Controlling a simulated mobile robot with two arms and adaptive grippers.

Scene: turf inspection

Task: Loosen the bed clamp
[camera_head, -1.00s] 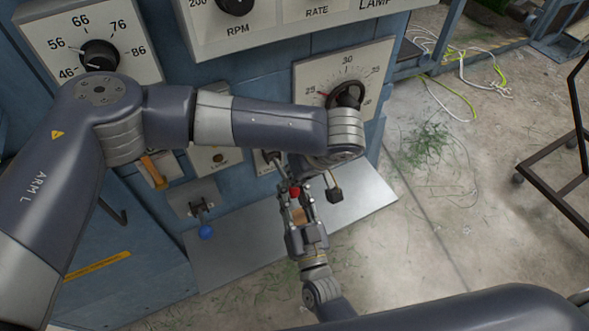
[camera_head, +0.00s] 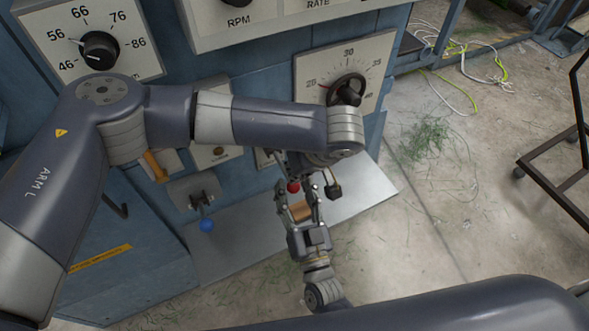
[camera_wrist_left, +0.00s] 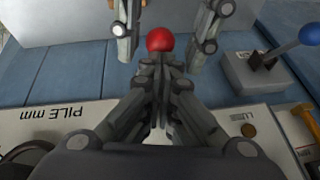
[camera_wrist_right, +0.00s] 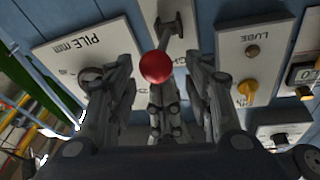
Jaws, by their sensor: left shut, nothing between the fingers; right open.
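A lever with a red ball knob (camera_head: 293,187) sits on the front of the blue machine, below my left forearm. Its pale plate and shaft (camera_wrist_right: 172,24) show in the right wrist view; the label is unreadable. My right gripper (camera_head: 299,198) is open, its fingers spread on either side of the red ball with gaps. The ball also shows in the left wrist view (camera_wrist_left: 160,40). My left gripper (camera_wrist_left: 160,68) is shut and empty, its tips close to the ball; I cannot tell whether they touch. In the head view my left arm mostly hides it.
A blue-ball lever (camera_head: 206,225) and a yellow lever (camera_head: 154,166) are left of the grippers. The PILE dial (camera_head: 345,88) is above my left wrist. A grey ledge (camera_head: 240,245) lies below. Loose cables (camera_head: 470,70) and a dark frame (camera_head: 560,180) are at right.

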